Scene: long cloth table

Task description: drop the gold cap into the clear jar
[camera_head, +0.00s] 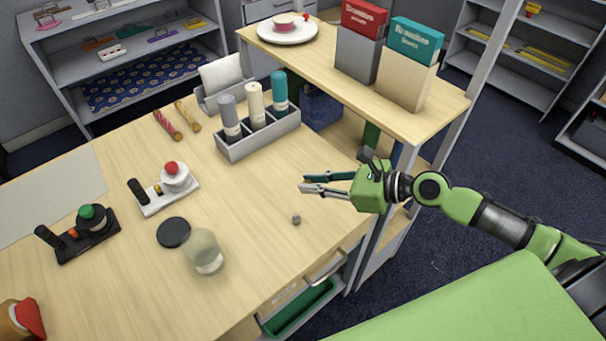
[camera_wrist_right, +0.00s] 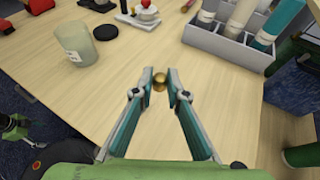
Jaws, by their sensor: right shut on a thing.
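The gold cap (camera_wrist_right: 159,83) shows in the right wrist view as a small round shiny thing between my right fingertips. My right gripper (camera_wrist_right: 160,78) is shut on it. In the head view my right gripper (camera_head: 303,183) is over the table's right side, and I cannot make out the cap there. The clear jar (camera_head: 203,252) stands upright and open near the table's front edge, left of the gripper and apart from it. The jar also shows at the upper left of the right wrist view (camera_wrist_right: 80,43).
A black disc (camera_head: 173,232) lies beside the jar. A small grey thing (camera_head: 296,220) shows on the table near the gripper. A grey rack (camera_head: 243,147) with several bottles stands behind. The tabletop between gripper and jar is otherwise clear.

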